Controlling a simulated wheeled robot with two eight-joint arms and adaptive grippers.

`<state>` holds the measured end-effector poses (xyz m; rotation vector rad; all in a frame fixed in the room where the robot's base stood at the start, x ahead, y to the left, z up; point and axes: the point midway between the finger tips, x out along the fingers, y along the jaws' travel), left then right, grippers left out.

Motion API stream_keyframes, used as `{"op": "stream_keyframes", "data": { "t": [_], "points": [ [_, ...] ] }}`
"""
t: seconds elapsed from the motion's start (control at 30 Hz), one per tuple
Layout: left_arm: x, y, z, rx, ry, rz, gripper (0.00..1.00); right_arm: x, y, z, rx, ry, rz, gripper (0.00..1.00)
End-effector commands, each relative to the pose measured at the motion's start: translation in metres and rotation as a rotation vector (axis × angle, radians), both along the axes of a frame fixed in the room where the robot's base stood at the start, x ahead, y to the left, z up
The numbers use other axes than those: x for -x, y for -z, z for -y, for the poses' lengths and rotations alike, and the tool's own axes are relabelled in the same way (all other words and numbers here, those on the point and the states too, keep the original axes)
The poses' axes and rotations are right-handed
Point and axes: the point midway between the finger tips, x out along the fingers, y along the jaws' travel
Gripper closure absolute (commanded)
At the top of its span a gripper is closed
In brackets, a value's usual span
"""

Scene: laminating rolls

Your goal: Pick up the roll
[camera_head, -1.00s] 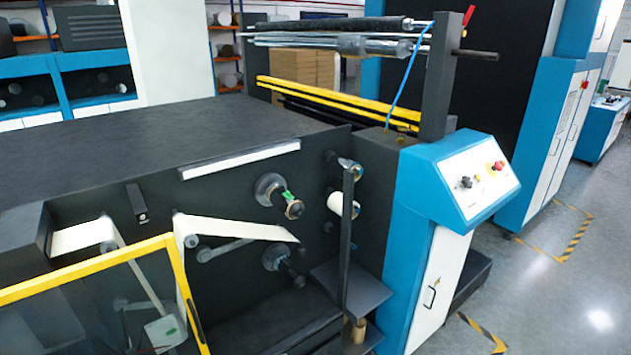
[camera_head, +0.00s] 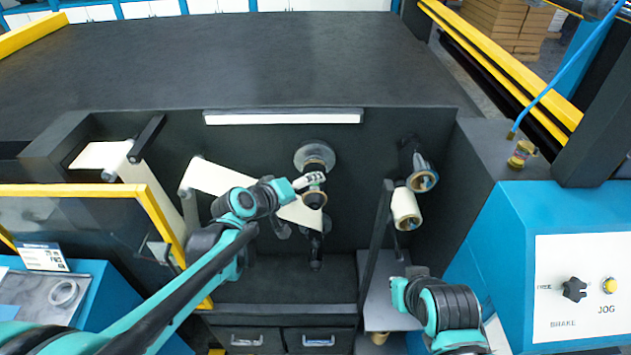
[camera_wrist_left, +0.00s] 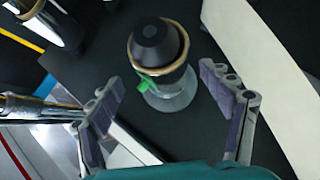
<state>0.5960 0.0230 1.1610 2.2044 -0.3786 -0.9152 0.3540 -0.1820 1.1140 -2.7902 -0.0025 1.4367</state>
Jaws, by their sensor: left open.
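My left gripper (camera_head: 314,181) is in front of the upper middle spindle on the machine's dark face. In the left wrist view my left gripper (camera_wrist_left: 168,92) is open, one finger on each side. A narrow roll core with a tan rim (camera_wrist_left: 160,50) and a green tab sits on the dark-capped spindle, ahead of the fingers and not gripped. In the head view this core (camera_head: 314,201) is partly hidden by the gripper. A cream roll (camera_head: 405,208) sits on another spindle to the right.
A cream web strip (camera_head: 222,178) runs close beside the left gripper. A lower spindle (camera_head: 316,248) sticks out below. A dark upright post (camera_head: 378,240) stands right of it, by a small shelf (camera_head: 387,300). A yellow-framed guard (camera_head: 160,222) is at left.

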Motion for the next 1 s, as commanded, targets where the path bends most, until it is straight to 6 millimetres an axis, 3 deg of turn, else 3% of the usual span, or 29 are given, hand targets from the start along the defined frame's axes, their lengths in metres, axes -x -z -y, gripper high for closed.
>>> {"op": "stream_keyframes", "data": {
  "t": [0.43,0.73,0.77,0.97,1.0],
  "points": [
    [-0.044,0.034,0.027,-0.004,0.001,0.000,0.20,0.000,0.019,0.000,0.000,0.000,0.000,1.00],
    [-0.049,0.036,0.030,-0.004,0.001,0.001,0.20,0.000,0.019,0.000,0.000,0.000,0.000,1.00],
    [-0.049,0.036,0.030,-0.004,0.001,0.001,0.23,0.000,0.019,0.000,0.000,0.000,0.000,1.00],
    [-0.049,0.036,0.030,-0.004,0.001,0.001,0.76,0.000,0.019,0.000,0.000,0.000,0.000,1.00],
    [-0.049,0.036,0.030,-0.004,0.000,0.000,0.76,0.000,0.019,0.000,0.000,0.000,0.000,1.00]
  ]
}}
